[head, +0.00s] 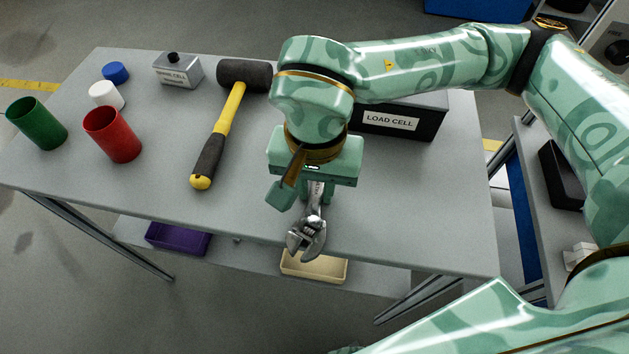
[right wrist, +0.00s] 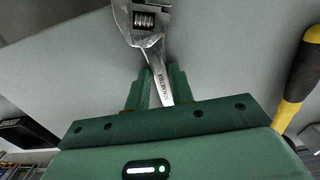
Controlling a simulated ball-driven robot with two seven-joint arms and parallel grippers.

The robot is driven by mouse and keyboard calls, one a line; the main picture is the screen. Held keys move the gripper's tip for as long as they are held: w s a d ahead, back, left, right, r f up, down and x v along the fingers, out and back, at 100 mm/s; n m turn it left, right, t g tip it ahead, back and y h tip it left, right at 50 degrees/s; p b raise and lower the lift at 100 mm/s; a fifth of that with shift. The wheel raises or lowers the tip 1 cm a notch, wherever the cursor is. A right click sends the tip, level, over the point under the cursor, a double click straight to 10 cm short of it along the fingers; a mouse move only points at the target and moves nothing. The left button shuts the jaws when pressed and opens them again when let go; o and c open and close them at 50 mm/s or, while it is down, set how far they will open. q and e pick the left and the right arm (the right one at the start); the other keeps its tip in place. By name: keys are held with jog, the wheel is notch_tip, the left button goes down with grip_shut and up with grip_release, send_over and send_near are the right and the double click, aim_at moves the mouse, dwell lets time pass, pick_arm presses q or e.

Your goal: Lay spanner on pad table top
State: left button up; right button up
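The spanner (head: 309,232) is a silver adjustable wrench, with its jaw head toward the near edge of the grey table top (head: 420,215). My right gripper (head: 314,188) is over the near part of the table, at the handle end of the spanner. In the right wrist view the handle (right wrist: 158,80) runs between the two green fingers (right wrist: 160,88), which look shut on it. Whether the spanner touches the table or hangs just above it, I cannot tell. My left gripper is not in view.
A yellow-black mallet (head: 217,140) lies left of my gripper. Red (head: 112,135) and green (head: 37,124) cups, white and blue caps and a small grey box (head: 177,71) are further left. The LOAD CELL box (head: 400,120) is behind my arm. The table's right front is clear.

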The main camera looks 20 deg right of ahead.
aim_at(316, 195)
jog(key=shift+o, duration=1.2)
jog(key=shift+r, duration=0.4)
notch_tip(316, 195, up, 6)
jog(key=p, duration=0.2)
jog(key=shift+f+p, duration=0.15)
jog(key=shift+p, duration=0.25)
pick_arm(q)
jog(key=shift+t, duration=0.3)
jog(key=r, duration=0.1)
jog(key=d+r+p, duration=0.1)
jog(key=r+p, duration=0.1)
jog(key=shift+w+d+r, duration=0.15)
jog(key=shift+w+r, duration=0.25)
pick_arm(e)
notch_tip(316, 195, up, 6)
jog(key=shift+f, duration=0.1)
